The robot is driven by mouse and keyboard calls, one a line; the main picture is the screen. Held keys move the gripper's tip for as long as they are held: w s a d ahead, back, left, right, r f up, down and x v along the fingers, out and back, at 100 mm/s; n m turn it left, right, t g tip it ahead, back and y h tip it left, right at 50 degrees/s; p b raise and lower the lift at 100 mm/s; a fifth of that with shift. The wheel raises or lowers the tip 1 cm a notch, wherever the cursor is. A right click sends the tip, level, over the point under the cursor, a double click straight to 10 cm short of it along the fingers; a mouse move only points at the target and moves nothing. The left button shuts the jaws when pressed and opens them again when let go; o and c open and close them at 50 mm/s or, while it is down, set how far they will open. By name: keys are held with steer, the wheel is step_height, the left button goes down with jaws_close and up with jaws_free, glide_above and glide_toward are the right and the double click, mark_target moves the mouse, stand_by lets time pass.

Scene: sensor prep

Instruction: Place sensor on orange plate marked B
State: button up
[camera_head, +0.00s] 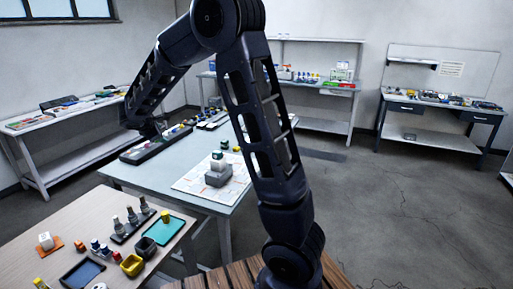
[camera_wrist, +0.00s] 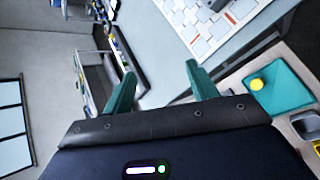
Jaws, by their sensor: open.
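My gripper (camera_wrist: 160,82) shows in the wrist view with two green fingers spread apart and nothing between them. I cannot read any letter on the plate. I cannot tell which object is the sensor. My gripper is well away from the orange plate, which is not visible in the wrist view.
The wooden table (camera_head: 85,215) also holds a teal tray (camera_head: 172,230) with a yellow cylinder (camera_head: 165,216), a dark blue tray (camera_head: 82,274), a yellow bin (camera_head: 132,265) and several small parts.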

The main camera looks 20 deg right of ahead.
steer(key=s+d+r+m+g, duration=0.2)
steer(key=s+d+r+m, duration=0.25)
steer(key=s+d, duration=0.55)
steer(key=s+d+r+m+g, duration=0.25)
steer(key=s+d+m, duration=0.4)
steer(key=d, duration=0.55)
steer(key=s+d+m+y, duration=0.2)
steer(key=s+m, duration=0.2)
steer(key=s, duration=0.6)
steer(key=s+d+f+m+y, duration=0.1)
steer(key=s+d+m+y, duration=0.1)
steer(key=s, duration=0.9)
steer(key=shift+s+d+f+m+y, duration=0.15)
steer(key=shift+s+d+m+y, duration=0.15)
steer(key=shift+d+m, duration=0.65)
